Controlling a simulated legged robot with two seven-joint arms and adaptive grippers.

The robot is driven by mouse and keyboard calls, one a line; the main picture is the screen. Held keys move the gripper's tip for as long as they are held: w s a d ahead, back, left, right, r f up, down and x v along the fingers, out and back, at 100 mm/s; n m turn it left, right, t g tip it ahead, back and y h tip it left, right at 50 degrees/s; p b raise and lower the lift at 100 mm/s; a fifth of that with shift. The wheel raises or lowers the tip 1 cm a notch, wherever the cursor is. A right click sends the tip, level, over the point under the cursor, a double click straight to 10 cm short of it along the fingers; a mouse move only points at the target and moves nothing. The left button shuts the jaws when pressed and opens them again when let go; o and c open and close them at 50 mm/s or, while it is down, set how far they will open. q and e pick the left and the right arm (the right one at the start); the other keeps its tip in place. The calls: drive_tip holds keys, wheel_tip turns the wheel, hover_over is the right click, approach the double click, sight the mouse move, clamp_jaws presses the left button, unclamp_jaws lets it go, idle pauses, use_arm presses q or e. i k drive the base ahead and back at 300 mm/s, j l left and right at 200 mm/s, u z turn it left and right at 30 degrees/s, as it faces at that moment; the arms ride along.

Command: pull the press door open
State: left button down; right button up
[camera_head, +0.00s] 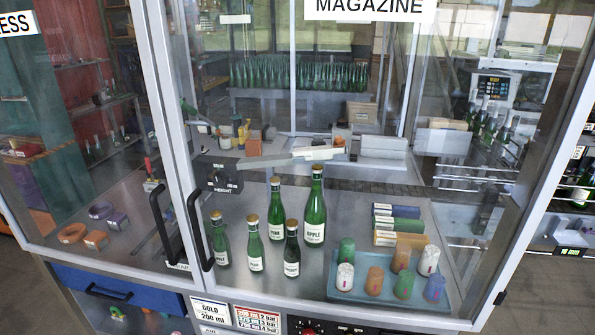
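The press door is the left glazed door with a grey metal frame (152,82), under a partly cut-off sign ending in "ESS" (18,23). Its black upright bar handle (161,222) is on the door's right side. The door looks closed against the cabinet. Behind its glass are orange and purple ring-shaped parts (72,232) and a small red-knobbed lever (150,172). Neither of my grippers shows in the head view, so their state and place are hidden.
The magazine door stands right beside it, with its own black handle (200,230) close by. Behind its glass are several green bottles (314,215) and a blue tray (340,290) of coloured capsules.

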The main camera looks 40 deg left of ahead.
sight(20, 24)
drive_tip(key=u, duration=1.85)
